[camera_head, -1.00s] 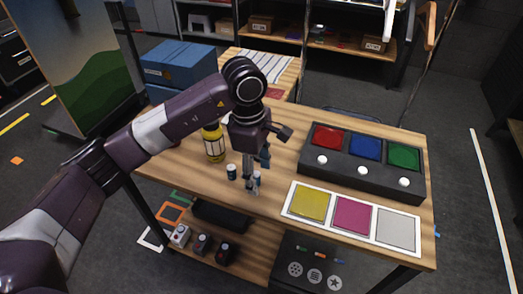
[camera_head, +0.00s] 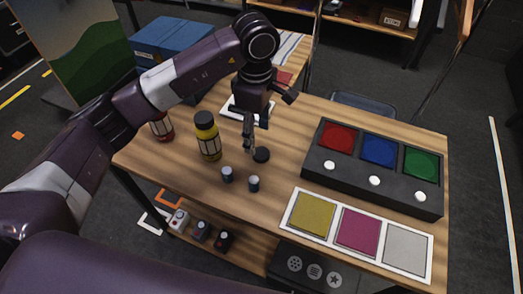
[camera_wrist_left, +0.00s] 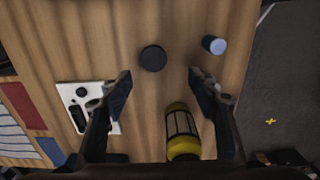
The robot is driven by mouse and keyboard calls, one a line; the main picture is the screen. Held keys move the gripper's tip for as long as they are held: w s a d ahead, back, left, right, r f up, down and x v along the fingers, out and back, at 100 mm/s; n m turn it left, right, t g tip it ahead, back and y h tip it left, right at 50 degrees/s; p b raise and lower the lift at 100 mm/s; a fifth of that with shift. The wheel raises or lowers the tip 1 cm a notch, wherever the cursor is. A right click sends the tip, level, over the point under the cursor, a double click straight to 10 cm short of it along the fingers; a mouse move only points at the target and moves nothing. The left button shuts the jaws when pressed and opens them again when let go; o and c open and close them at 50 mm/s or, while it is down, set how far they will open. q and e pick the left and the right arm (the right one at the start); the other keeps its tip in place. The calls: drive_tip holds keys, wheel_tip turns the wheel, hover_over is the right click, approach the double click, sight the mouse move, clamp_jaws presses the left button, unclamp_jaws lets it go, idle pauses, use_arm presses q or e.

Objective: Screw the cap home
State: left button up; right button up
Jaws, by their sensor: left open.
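A round black cap-like disc (camera_head: 261,154) lies flat on the wooden table; the left wrist view shows it ahead of the fingers (camera_wrist_left: 153,58). A yellow bottle (camera_head: 208,147) with a pale label and dark top stands left of it, and in the left wrist view (camera_wrist_left: 181,124) it is low between the fingers. A dark red bottle (camera_head: 162,130) stands farther left, partly behind my arm. My left gripper (camera_head: 249,138) is open and empty, pointing down beside the disc; its fingers are spread in the left wrist view (camera_wrist_left: 160,84). My right gripper is out of view.
Two small dark cylinders with light tops (camera_head: 227,174) (camera_head: 254,184) stand in front. A black box with colored squares and white buttons (camera_head: 330,178) and a colored panel strip (camera_head: 334,226) fill the right side. A white plate (camera_head: 232,108) lies behind my gripper.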

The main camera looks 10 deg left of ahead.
sight(261, 153)
use_arm(q)
drive_tip(key=shift+f, duration=0.35)
drive_tip(key=shift+w+f+p, duration=0.15)
drive_tip(key=shift+f+p, duration=0.2)
drive_tip(key=shift+f, duration=0.65)
drive_tip(key=f+p, duration=0.1)
drive_tip(key=f, duration=0.2)
drive_tip(key=d+f+p, duration=0.1)
drive_tip(key=shift+w+f+p, duration=0.3)
drive_tip(key=shift+p, duration=0.05)
drive_tip(key=shift+a+f, duration=0.1)
drive_tip(key=shift+f, duration=0.2)
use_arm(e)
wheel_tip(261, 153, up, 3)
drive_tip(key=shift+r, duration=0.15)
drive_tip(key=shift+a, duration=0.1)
